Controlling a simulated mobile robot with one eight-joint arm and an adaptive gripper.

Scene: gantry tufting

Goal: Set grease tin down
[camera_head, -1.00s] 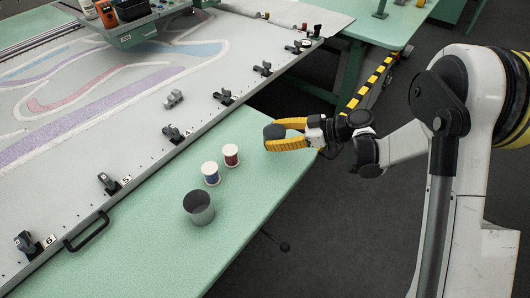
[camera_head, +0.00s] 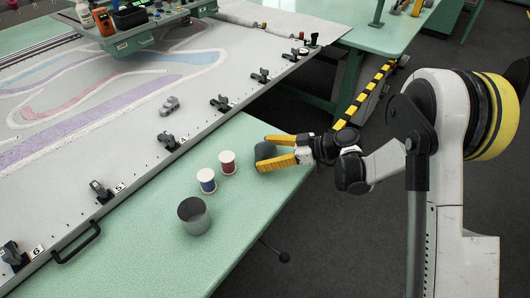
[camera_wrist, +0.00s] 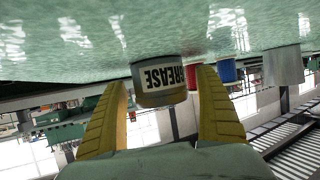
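The grease tin (camera_head: 265,151) is a short dark grey can standing on the green table near its right edge. In the wrist view, which shows the table at the top, the tin (camera_wrist: 160,78) appears upside down with a white GREASE label. My gripper (camera_head: 272,152) reaches in from the right, its yellow fingers on either side of the tin. In the wrist view my gripper (camera_wrist: 162,80) is open, with a gap between each finger and the tin. The tin's base seems to rest on the table surface.
A red spool (camera_head: 227,162) and a blue spool (camera_head: 207,181) stand left of the tin, with a grey metal cup (camera_head: 194,215) nearer the front. The clamped tufting frame (camera_head: 130,120) lies beyond. Green tabletop is free in front of the tin.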

